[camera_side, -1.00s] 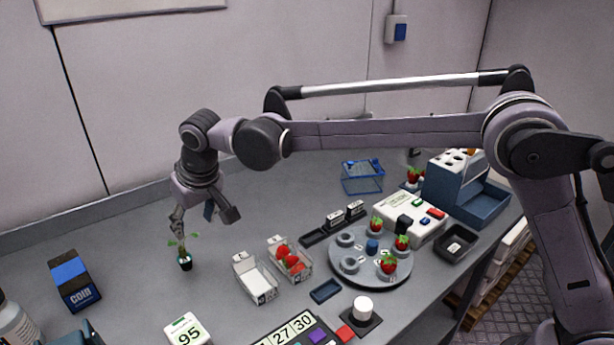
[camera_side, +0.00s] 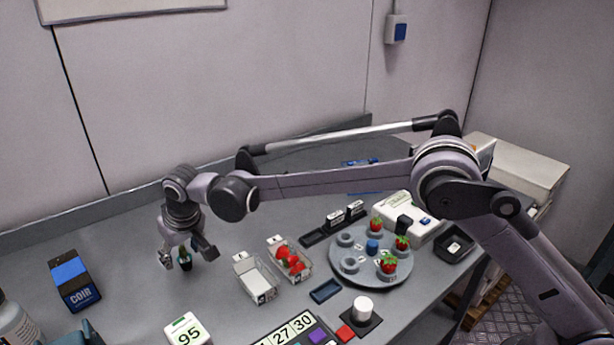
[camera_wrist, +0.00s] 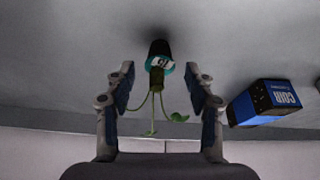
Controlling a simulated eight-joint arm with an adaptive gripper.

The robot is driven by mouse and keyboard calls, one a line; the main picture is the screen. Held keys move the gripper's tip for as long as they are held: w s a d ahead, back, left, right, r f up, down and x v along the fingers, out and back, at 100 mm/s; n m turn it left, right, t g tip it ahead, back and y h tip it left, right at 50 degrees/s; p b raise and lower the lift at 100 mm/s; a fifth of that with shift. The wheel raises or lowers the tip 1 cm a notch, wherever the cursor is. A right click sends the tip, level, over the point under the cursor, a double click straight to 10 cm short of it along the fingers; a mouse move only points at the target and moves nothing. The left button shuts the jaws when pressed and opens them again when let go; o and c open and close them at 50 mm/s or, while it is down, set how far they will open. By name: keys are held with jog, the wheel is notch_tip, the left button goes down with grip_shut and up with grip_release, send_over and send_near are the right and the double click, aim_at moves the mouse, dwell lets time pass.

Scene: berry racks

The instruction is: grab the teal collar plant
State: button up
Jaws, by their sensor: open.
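The teal collar plant (camera_wrist: 160,58) is a small dark pot with a teal ring, a pale label and green stems with leaves. In the wrist view it sits centred between my two open fingers, with bare space on both sides. In the side view the plant (camera_side: 185,261) stands on the grey table, its upper part hidden by my gripper (camera_side: 188,252). My gripper is low around the plant, pointing down. The wrist view shows my gripper (camera_wrist: 160,88) open, its fingers apart and the plant's stems between them. I cannot tell any contact with the pot.
A blue and black coir box (camera_side: 74,281) stands to the left; it also shows in the wrist view (camera_wrist: 265,102). A round grey rack (camera_side: 372,262) lies farther right.

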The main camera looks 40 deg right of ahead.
jog(key=shift+x, duration=1)
jog(key=c, duration=1)
jog(key=shift+c, duration=0.2)
jog(key=shift+r, duration=0.1)
